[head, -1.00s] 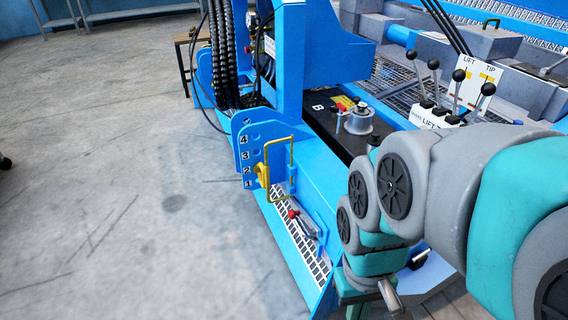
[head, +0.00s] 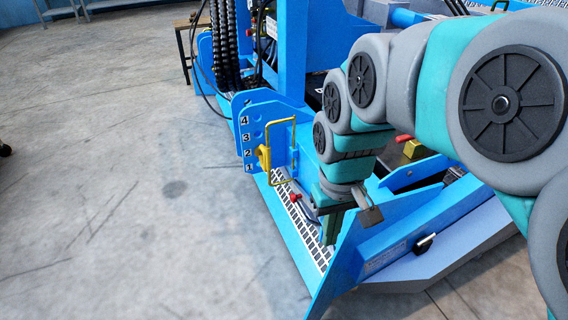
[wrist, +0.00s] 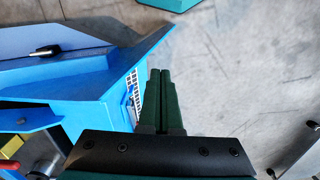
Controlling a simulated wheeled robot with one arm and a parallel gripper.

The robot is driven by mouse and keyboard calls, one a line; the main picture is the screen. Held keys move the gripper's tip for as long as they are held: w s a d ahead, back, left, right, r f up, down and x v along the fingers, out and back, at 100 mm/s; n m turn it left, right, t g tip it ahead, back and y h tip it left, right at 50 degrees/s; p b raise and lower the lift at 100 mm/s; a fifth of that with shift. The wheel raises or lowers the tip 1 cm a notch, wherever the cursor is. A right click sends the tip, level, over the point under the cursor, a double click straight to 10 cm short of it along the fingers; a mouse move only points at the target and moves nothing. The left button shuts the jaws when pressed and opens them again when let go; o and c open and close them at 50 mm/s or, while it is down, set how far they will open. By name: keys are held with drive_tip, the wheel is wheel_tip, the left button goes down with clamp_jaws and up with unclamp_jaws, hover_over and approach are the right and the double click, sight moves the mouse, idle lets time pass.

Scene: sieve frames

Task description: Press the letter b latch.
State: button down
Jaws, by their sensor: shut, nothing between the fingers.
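My gripper (head: 331,228) is shut and empty, pointing down just above the perforated step of the blue machine. In the wrist view its dark green fingers (wrist: 160,72) are together, with grey floor beyond their tips. No letter B shows now; my arm covers the part of the machine where it was. I cannot tell which latch carries that letter. A red-knobbed lever (head: 295,198) sits on the step, left of my gripper. A black latch handle (head: 424,243) is on the blue beam to the right, and a black handle (wrist: 45,50) shows in the wrist view.
A yellow handle (head: 265,158) stands beside the blue plate numbered 1 to 4 (head: 252,122). The white perforated step (head: 290,215) runs below it, and a slanted blue panel (head: 352,255) rises close to my gripper's right. Open concrete floor (head: 120,200) lies to the left.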

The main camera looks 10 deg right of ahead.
drive_tip(key=w+a+f+t+b, duration=0.1)
drive_tip(key=w+f+b, duration=0.2)
drive_tip(key=w, duration=1.2)
drive_tip(key=w+f+n+t+b, duration=0.1)
drive_tip(key=w+b, duration=0.4)
drive_tip(key=w, duration=1.1)
wheel_tip(320, 180, down, 3)
drive_tip(key=shift+w+a+r+t+y, duration=0.15)
drive_tip(key=shift+w+a+t+y, duration=0.2)
drive_tip(key=shift+t, duration=0.35)
drive_tip(key=x, duration=0.4)
drive_tip(key=s+b+x, duration=0.1)
drive_tip(key=x, duration=0.3)
drive_tip(key=s+b+x, duration=0.1)
drive_tip(key=x, duration=0.3)
drive_tip(key=shift+d+f, duration=0.3)
drive_tip(key=shift+s+d+f, duration=0.1)
drive_tip(key=shift+s+f, duration=0.15)
drive_tip(key=shift+f, duration=0.25)
drive_tip(key=shift+f, duration=0.1)
